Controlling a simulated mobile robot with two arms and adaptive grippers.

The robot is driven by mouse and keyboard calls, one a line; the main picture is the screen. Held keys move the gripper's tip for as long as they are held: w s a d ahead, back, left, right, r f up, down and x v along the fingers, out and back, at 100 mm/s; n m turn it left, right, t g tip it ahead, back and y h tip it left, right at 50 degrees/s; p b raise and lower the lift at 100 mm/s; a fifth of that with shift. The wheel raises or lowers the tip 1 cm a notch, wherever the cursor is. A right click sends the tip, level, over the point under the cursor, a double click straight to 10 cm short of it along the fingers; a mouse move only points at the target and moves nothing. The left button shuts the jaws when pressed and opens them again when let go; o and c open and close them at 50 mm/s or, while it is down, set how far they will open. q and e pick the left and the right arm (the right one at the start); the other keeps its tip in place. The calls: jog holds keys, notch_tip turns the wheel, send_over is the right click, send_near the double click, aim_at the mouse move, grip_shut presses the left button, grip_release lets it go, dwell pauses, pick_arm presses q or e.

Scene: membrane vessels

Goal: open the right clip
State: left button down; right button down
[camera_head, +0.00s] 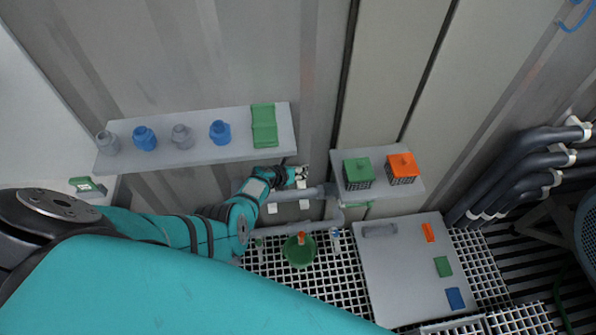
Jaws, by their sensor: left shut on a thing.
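A grey horizontal pipe (316,191) runs along the wall below the shelves, partly behind my left arm. Two small white clips show on it: the left clip (272,208) and the right clip (304,204). My left gripper (300,177) reaches in from the left and is at the top of the right clip, shut on it. The fingers are small in view and cover part of the clip. My right gripper is not in view.
A shelf (185,158) with blue and grey fittings and a green stack (264,126) is above my left arm. A smaller shelf holds a green box (357,173) and an orange box (402,168). A green funnel (299,251) is below, beside a grey table (392,285).

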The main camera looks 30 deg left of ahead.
pick_arm(q)
jog(key=shift+s+d+f, duration=0.1)
jog(key=shift+d+f, duration=0.05)
jog(key=shift+d, duration=0.25)
jog(key=c, duration=1.5)
grip_release()
jog(key=o, duration=0.4)
jog(key=shift+d+f, duration=0.1)
jog(key=shift+f, duration=0.15)
jog(key=shift+w, duration=0.25)
jog(key=v, duration=1.2)
jog(key=shift+w+r, duration=0.1)
